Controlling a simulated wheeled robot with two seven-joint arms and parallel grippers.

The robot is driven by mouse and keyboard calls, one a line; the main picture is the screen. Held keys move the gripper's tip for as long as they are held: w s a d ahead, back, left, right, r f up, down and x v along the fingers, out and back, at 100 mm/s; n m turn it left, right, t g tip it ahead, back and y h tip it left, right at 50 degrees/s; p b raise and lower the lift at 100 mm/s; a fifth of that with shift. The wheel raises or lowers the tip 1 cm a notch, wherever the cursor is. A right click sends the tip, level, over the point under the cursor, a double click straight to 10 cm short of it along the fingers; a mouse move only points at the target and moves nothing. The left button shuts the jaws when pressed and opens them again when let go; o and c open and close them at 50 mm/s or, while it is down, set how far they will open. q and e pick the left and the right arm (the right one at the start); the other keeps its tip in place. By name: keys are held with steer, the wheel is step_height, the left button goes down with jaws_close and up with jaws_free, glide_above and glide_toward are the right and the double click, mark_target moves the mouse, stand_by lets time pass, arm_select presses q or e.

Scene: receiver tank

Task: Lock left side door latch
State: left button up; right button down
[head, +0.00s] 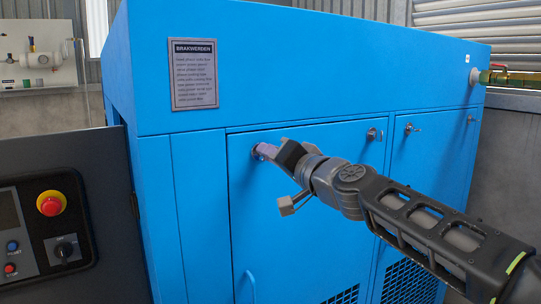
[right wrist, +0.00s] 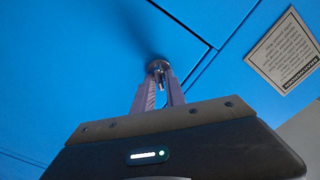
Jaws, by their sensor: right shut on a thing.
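The left door (head: 310,220) of the blue cabinet looks shut, its front level with the panels around it. At its upper left edge is the left side door latch (right wrist: 158,66), a small round metal lock with a short piece sticking out. My right gripper (head: 265,151) reaches in from the right and is shut on this latch. In the right wrist view its two fingers stand on either side of the latch piece. In the head view the fingers mostly hide the latch, so its turn angle cannot be told. My left gripper is not in view.
Another latch (head: 374,134) sits at the left door's upper right, and one more (head: 408,129) on the right door (head: 425,200). A blue handle (head: 250,288) is low on the left door. A dark control panel (head: 45,225) with a red button stands at the left.

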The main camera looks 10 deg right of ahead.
steer(key=m, duration=0.9)
steer(key=shift+d+f, duration=0.1)
steer(key=shift+f, duration=0.05)
stand_by(0.4)
steer(key=c, duration=1.5)
jaws_free()
steer(key=shift+c, duration=0.2)
steer(key=v, duration=0.7)
steer(key=shift+s+b, duration=0.4)
